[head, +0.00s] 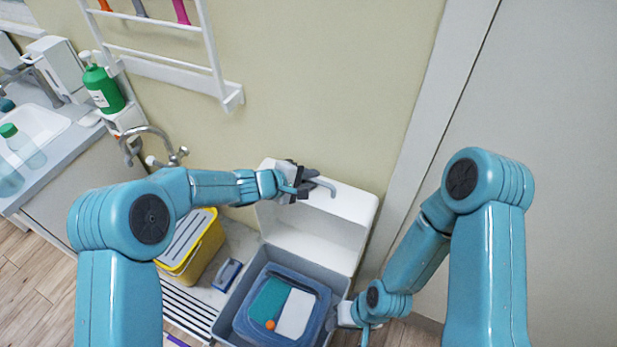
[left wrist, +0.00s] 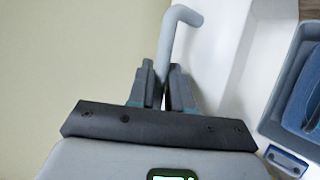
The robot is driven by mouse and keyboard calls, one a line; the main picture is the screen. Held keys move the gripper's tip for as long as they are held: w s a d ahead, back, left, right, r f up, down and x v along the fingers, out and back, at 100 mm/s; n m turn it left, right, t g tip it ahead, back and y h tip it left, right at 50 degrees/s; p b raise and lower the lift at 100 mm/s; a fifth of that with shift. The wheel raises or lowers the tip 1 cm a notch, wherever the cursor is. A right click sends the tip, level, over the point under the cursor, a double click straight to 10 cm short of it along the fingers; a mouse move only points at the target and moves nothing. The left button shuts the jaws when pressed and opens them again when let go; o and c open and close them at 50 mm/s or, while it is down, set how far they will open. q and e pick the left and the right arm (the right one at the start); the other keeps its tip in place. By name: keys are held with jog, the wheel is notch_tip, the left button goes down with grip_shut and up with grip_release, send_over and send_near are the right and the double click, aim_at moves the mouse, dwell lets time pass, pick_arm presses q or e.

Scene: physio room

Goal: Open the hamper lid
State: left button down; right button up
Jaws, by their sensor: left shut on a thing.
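The hamper (head: 262,250) is a grey box at the bottom centre of the head view. Its white lid (head: 345,208) stands raised and tilted up at the back, so the inside shows. My left gripper (head: 303,186) is at the lid's upper edge, shut on a grey hooked handle (head: 326,184). In the left wrist view the handle (left wrist: 178,35) rises between the closed fingers (left wrist: 163,92). My right gripper (head: 352,318) is low beside the hamper's right side; its fingers are too small and hidden to judge.
Inside the hamper is a blue liner (head: 250,318) with teal and white pieces and an orange ball (head: 270,325). A yellow bin (head: 205,250) stands to its left. A sink counter (head: 50,165) is at far left, a wall rack (head: 165,70) above.

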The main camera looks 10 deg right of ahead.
pick_arm(q)
jog(key=c, duration=1.1)
grip_release()
